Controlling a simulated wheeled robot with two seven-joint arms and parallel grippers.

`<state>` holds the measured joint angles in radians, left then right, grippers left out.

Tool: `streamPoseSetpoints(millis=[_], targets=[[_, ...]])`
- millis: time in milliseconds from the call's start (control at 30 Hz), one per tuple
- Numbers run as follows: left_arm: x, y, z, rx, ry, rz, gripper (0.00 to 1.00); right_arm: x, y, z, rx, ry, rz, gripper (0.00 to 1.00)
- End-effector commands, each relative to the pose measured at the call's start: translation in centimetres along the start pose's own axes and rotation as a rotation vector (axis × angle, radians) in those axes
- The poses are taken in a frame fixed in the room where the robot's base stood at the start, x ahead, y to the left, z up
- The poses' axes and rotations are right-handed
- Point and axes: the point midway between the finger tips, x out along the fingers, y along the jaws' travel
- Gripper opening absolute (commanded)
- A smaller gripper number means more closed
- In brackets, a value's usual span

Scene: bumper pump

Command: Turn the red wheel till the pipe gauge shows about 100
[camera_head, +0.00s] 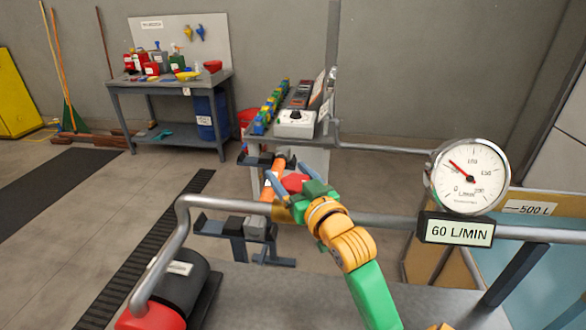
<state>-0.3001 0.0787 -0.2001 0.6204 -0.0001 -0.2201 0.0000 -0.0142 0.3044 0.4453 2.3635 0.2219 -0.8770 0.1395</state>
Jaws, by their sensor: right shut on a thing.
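The red wheel (294,181) shows as a small red patch near the middle of the view, on the orange valve piece by the pipe. My right gripper (279,193), on the green and orange arm, is at the wheel and shut on it. The gripper and wrist hide much of the wheel and the exact grip. The round pipe gauge (468,176) has a white face, and its red needle points up and left. My left gripper is not in view.
A grey pipe (390,220) runs across the front and bends down at left to a dark pump (178,285) with a red end. A stand with a white dial box (295,124) is behind the wheel. A workbench (165,84) stands at the back left. Open floor lies at left.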

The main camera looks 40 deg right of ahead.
Motion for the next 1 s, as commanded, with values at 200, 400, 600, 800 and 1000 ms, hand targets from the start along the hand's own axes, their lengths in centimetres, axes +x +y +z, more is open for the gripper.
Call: streamPoseSetpoints(millis=[200,400,600,800,1000], targets=[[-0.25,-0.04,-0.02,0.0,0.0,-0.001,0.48,0.01,-0.24,-0.05,-0.004,0.001,-0.102,0.24],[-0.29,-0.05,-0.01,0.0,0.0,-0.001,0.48,0.0,-0.46,-0.04,-0.001,0.002,-0.154,0.24],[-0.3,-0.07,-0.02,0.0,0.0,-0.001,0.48,-0.02,-0.54,-0.02,0.002,0.002,-0.172,0.24],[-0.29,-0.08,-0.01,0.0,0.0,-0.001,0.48,-0.01,-0.55,-0.02,0.002,0.002,-0.173,0.24],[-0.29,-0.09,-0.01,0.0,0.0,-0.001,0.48,-0.01,-0.55,0.0,0.003,0.001,-0.173,0.98]])
